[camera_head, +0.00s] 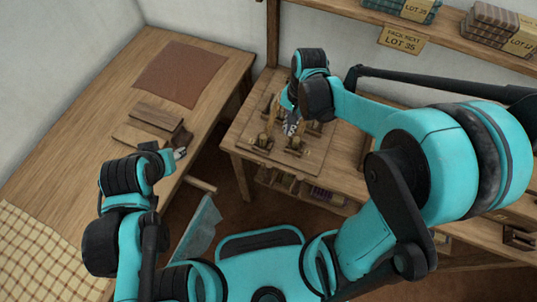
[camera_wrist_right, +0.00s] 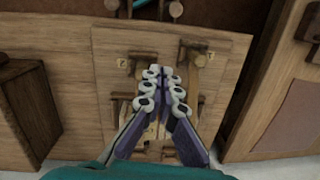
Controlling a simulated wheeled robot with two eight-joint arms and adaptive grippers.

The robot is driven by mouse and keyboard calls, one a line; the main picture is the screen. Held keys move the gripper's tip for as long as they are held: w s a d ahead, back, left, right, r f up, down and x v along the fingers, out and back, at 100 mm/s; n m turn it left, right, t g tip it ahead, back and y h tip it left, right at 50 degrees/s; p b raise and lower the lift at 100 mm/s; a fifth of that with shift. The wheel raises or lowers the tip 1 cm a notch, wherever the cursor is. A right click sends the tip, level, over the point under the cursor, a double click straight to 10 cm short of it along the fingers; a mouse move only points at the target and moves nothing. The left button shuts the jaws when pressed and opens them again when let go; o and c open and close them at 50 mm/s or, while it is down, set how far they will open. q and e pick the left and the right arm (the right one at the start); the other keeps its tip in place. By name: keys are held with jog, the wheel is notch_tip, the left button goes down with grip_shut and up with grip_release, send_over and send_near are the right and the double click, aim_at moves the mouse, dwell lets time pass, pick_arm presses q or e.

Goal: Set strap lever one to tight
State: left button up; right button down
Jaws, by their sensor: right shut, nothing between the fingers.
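The wooden strap levers stand on a board (camera_head: 262,155) on the bench in the middle of the head view. In the right wrist view one lever (camera_wrist_right: 197,55) is at the upper right and another (camera_wrist_right: 142,60) at the upper left, each with a small tag. The tags are too blurred to tell surely which is lever one. My right gripper (camera_head: 290,128) is above the board; in the wrist view its fingers (camera_wrist_right: 163,75) are together, empty, between the two levers. They partly hide the lower levers. My left gripper (camera_head: 180,153) is over the left table, far from the levers.
The left table (camera_head: 195,95) holds a brown mat (camera_head: 180,73), wooden blocks (camera_head: 158,115) and a checked cloth (camera_head: 35,250). A shelf (camera_head: 450,45) with folded cloth stacks and a lot sign (camera_head: 401,40) runs behind the bench. Floor shows between table and bench.

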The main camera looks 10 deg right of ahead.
pick_arm(q)
jog(key=shift+a+r, duration=0.15)
jog(key=shift+a, duration=0.2)
pick_arm(e)
jog(key=shift+w+a+f+m+g, duration=0.15)
jog(key=shift+a+f+m+g, duration=0.1)
jog(key=shift+f, duration=0.2)
jog(key=shift+w+a+f+m+g, duration=0.15)
jog(key=shift+a+f+m+g, duration=0.1)
jog(key=shift+f, duration=0.2)
jog(key=shift+f, duration=0.1)
jog(key=b, duration=0.4)
send_near(268, 174)
jog(key=w+d+f, duration=0.2)
jog(key=w+d, duration=0.1)
jog(key=w+d+f, duration=0.1)
jog(key=w, duration=0.1)
jog(key=shift+w+d+f, duration=0.1)
jog(key=shift+d+f, duration=0.25)
jog(key=shift+d, duration=0.05)
jog(key=shift+s+a+f+b, duration=0.2)
jog(key=shift+s+a+b, duration=0.1)
jog(key=shift+s+a, duration=0.45)
jog(key=shift+s+a+f+b, duration=0.2)
jog(key=shift+s+a+b, duration=0.05)
jog(key=shift+s+a, duration=0.5)
pick_arm(q)
notch_tip(268, 174, down, 5)
jog(key=shift+f, duration=0.15)
